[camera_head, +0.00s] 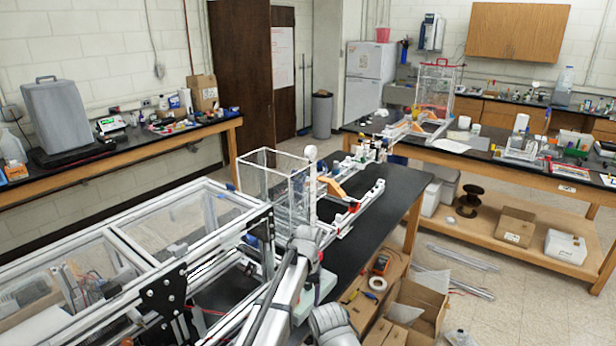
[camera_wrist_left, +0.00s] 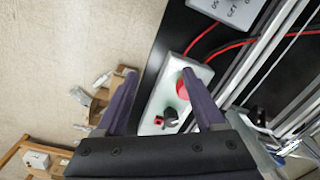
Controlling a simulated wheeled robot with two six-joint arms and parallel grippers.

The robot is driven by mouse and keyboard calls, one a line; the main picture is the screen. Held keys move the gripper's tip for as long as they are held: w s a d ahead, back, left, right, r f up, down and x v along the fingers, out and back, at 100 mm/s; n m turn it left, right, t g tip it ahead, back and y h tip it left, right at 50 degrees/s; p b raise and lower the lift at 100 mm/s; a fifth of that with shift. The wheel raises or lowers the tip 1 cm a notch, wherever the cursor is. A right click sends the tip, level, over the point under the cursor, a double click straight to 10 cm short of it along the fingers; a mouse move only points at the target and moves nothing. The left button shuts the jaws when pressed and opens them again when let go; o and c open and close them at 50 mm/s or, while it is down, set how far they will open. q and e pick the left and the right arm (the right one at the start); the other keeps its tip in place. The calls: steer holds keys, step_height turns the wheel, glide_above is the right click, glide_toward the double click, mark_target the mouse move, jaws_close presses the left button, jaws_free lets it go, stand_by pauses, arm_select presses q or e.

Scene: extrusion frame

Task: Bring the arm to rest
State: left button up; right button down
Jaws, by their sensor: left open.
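My left arm comes up from the bottom middle of the head view, with its gripper (camera_head: 316,266) beside the extrusion frame (camera_head: 215,190). In the left wrist view the two dark fingers of my left gripper (camera_wrist_left: 159,74) are spread apart with nothing held between them. Beyond them lies a pale control box (camera_wrist_left: 158,97) with a red round button (camera_wrist_left: 182,89) and a dark switch. Whether the fingers touch the box cannot be told. My right gripper does not show in either view.
The metal frame with clear panels fills the lower left. A black bench top (camera_head: 385,200) runs behind the gripper. An open cardboard box (camera_head: 420,300) stands on the lower right. Red cables (camera_wrist_left: 225,48) and a grey labelled box (camera_wrist_left: 228,10) lie near the fingers.

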arm_select(q)
steer(key=s+a+f+m+b, duration=0.1)
steer(key=s+a+f+b, duration=0.1)
steer(key=s, duration=1.1)
steer(key=s+a+f+b, duration=0.2)
steer(key=s+a+f, duration=0.1)
steer(key=s, duration=1)
steer(key=shift+s+m+y, duration=0.25)
steer(key=shift+m+y, duration=0.15)
